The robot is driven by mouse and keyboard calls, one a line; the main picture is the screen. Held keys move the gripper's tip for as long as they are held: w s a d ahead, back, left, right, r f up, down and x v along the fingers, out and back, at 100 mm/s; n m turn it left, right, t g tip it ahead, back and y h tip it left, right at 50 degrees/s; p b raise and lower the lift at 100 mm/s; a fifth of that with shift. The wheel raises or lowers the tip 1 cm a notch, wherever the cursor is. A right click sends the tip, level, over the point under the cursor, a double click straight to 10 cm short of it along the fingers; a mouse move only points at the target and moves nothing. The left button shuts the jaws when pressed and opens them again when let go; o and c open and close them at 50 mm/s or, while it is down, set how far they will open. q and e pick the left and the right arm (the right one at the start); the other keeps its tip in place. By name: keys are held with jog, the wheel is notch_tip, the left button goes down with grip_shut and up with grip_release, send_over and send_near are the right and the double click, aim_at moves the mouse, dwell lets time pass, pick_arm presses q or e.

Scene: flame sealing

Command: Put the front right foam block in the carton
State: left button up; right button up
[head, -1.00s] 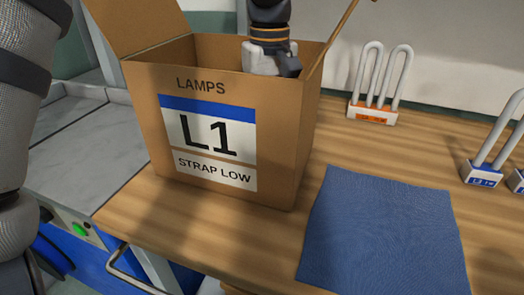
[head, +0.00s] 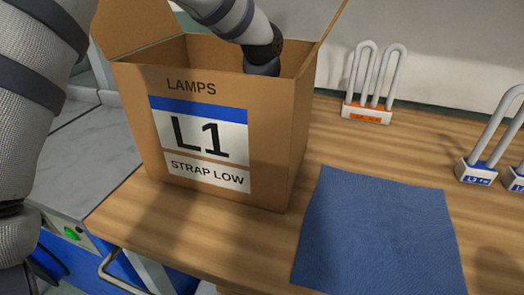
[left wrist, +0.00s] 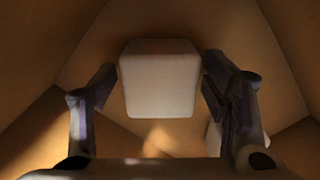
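The open cardboard carton (head: 275,145), labelled LAMPS, L1 and STRAP LOW, stands on the wooden table. My left arm reaches down into it from above, and the carton's front wall hides that gripper in the head view. In the left wrist view my left gripper (left wrist: 160,78) is inside the carton. A pale foam block (left wrist: 160,88) sits between its fingertips, which look closed against the block's two sides. Part of another pale block (left wrist: 217,135) shows behind the right finger, lower right. My right gripper is not in view.
A blue cloth (head: 378,235) lies on the table right of the carton. A lamp with an orange base (head: 367,112) stands behind it, and lamps with blue bases (head: 478,174) stand at the right edge. The carton's flaps stand open.

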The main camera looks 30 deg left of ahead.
pick_arm(q)
notch_tip(320, 180, up, 12)
jog(key=shift+r, duration=0.15)
dwell(0.3)
